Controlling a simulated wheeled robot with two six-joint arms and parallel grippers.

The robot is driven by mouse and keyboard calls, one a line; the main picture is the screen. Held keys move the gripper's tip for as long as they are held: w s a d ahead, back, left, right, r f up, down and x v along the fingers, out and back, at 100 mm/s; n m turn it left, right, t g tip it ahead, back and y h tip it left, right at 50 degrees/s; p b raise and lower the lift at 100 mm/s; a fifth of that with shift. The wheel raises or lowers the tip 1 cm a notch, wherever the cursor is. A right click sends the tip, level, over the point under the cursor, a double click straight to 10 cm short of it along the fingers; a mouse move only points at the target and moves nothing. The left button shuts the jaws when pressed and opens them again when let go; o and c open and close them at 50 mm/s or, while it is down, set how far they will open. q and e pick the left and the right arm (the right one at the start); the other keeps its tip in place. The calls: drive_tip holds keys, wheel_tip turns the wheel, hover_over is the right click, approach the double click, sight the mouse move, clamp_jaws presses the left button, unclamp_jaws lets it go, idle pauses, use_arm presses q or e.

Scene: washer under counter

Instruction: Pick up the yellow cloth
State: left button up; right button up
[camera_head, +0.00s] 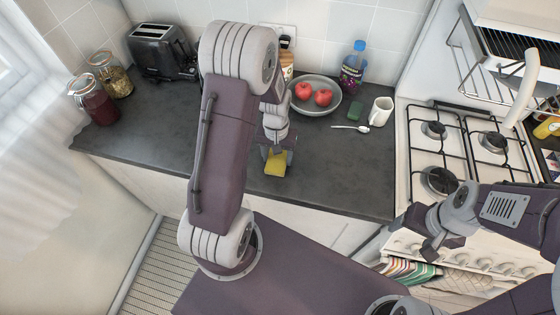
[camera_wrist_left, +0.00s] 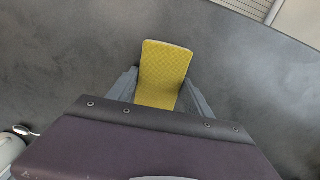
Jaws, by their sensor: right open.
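The yellow cloth (camera_head: 275,164) is near the front edge of the dark counter, a small flat rectangle. In the left wrist view the cloth (camera_wrist_left: 163,72) shows between the two grey fingers of my left gripper (camera_wrist_left: 163,95). In the head view my left gripper (camera_head: 276,157) is right at the cloth, pointing down. The fingers stand apart on either side of the cloth; I cannot tell whether they press on it. The cloth's near end is hidden behind the gripper body in the wrist view. My right gripper (camera_head: 418,232) is open and empty, in front of the stove.
On the counter (camera_head: 340,185) stand a toaster (camera_head: 160,50), two jars (camera_head: 88,100), a bowl (camera_head: 300,107) with red fruit, a bottle (camera_head: 353,68), a green sponge (camera_head: 355,112), a spoon (camera_head: 351,128) and a white mug (camera_head: 380,111). The stove (camera_head: 450,150) is at right.

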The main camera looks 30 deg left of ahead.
sight(278, 157)
use_arm(q)
drive_tip(key=c, duration=0.6)
drive_tip(key=shift+w+r, duration=0.1)
drive_tip(key=shift+r, duration=0.1)
wheel_tip(278, 157, up, 4)
drive_tip(key=shift+w+f, duration=0.1)
drive_tip(key=w+d+r, duration=0.5)
drive_tip(key=d+r, duration=0.1)
drive_tip(key=d, duration=0.4)
drive_tip(key=shift+d+r, duration=0.2)
drive_tip(key=shift+r, duration=0.2)
